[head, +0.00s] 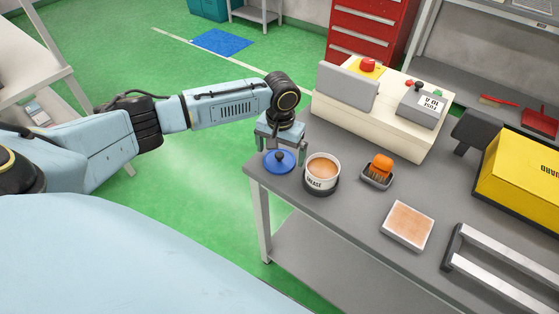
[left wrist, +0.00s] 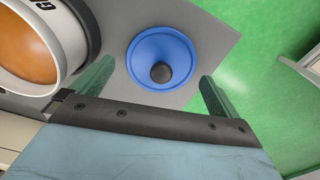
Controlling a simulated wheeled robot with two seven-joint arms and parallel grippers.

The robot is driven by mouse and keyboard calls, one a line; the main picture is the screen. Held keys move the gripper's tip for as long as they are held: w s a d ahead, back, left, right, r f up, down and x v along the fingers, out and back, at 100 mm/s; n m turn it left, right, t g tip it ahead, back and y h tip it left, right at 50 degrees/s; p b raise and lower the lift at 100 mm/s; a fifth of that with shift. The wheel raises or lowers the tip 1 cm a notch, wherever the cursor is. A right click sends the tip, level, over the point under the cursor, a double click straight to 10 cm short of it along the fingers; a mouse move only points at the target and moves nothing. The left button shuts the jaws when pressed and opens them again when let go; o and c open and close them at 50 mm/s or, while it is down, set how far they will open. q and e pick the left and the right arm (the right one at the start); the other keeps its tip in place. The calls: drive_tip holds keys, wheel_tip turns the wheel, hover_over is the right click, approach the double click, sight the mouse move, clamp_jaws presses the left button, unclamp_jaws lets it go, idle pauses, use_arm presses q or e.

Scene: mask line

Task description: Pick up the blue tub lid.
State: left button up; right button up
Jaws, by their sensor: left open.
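The blue tub lid (head: 272,164) lies on the grey workbench (head: 330,220) near its left corner, with a dark round knob in its middle. In the left wrist view the lid (left wrist: 143,52) shows whole, just beyond and between the two fingers. My left gripper (head: 283,147) is over the lid, pointing down, open and empty, with its fingers apart on either side of the knob. The left wrist view cannot settle the exact height of the fingertips above the lid. My right gripper is in neither view.
An open grease tub (head: 322,176) stands just right of the lid, close to one finger. Farther right are an orange brush (head: 380,167) in a tray and a square pad (head: 408,225). A control box (head: 350,125) stands behind. The bench edge is close on the left.

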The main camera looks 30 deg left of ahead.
use_arm(q)
drive_tip(key=shift+f, duration=0.5)
drive_tip(key=c, duration=0.9)
